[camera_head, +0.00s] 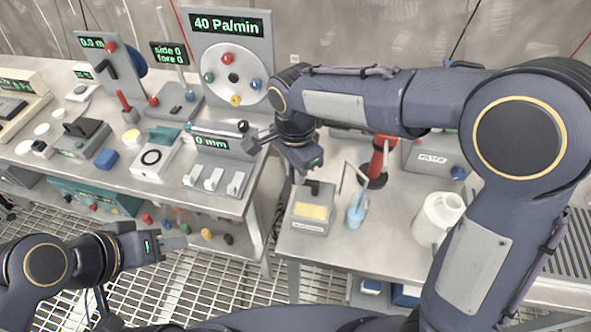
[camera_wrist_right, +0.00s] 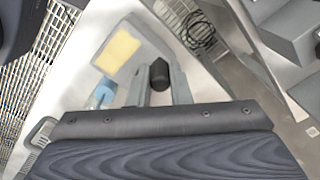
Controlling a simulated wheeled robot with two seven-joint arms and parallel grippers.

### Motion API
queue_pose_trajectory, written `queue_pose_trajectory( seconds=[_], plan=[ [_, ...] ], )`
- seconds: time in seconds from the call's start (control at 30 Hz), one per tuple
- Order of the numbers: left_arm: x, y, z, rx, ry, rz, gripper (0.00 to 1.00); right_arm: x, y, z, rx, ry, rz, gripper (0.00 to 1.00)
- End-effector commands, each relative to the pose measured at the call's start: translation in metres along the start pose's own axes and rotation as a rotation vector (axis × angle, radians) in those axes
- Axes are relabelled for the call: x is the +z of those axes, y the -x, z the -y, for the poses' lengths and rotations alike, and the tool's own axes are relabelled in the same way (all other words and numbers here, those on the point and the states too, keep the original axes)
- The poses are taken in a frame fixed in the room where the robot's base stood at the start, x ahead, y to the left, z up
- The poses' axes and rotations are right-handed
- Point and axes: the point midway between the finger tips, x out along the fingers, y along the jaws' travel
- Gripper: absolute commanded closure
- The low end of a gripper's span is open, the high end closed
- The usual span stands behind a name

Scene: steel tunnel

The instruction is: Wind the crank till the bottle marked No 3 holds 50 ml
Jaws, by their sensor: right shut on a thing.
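My right gripper (camera_head: 314,178) reaches down over the box with a yellow panel (camera_head: 311,211). In the right wrist view its two grey fingers (camera_wrist_right: 159,88) are shut on a black knob (camera_wrist_right: 159,75), which also shows at the back of the box in the head view (camera_head: 313,188). I cannot tell the crank's full shape; the gripper partly hides it. A small bottle with blue in it (camera_head: 355,215) stands just right of the box, beside a thin bent tube (camera_head: 346,174). Its mark and level are unreadable. My left gripper (camera_head: 178,241) is away from these, over the floor grating; its opening is unclear.
A red stand (camera_head: 378,160), a white jug (camera_head: 438,218) and a grey box (camera_head: 433,158) share the right table. A gap separates it from the left table (camera_head: 215,203), crowded with instruments. A panel reading 40 Pa/min (camera_head: 229,24) stands at its back.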

Motion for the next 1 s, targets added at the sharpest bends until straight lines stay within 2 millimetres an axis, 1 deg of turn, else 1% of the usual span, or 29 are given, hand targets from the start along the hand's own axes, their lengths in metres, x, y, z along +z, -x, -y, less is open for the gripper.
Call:
queue_pose_trajectory(
  seconds=[0.23, 0.7, 0.73, 0.8, 0.9, 1.0],
  plan=[
    [-0.0010, 0.0019, -0.0009, 0.000, 0.000, 0.000, 0.64, -0.0023, 0.0013, 0.0029, -0.003, -0.066, -0.001, 1.00],
    [-0.0010, 0.0020, -0.0009, 0.000, 0.000, 0.000, 0.64, -0.0029, 0.0010, 0.0031, -0.003, -0.078, -0.001, 1.00],
    [-0.0010, 0.0020, -0.0009, 0.000, 0.000, 0.000, 0.64, -0.0029, 0.0010, 0.0031, -0.003, -0.078, -0.001, 0.81],
    [-0.0010, 0.0020, -0.0009, 0.000, 0.000, 0.000, 0.64, -0.0029, 0.0010, 0.0030, -0.003, -0.078, 0.000, 0.72],
    [-0.0010, 0.0020, -0.0009, 0.000, 0.000, 0.000, 0.64, -0.0028, 0.0007, 0.0028, -0.002, -0.078, 0.000, 0.60],
    [-0.0010, 0.0019, -0.0009, 0.000, 0.000, 0.000, 0.64, -0.0027, 0.0005, 0.0026, -0.001, -0.078, 0.000, 0.60]
  ],
)
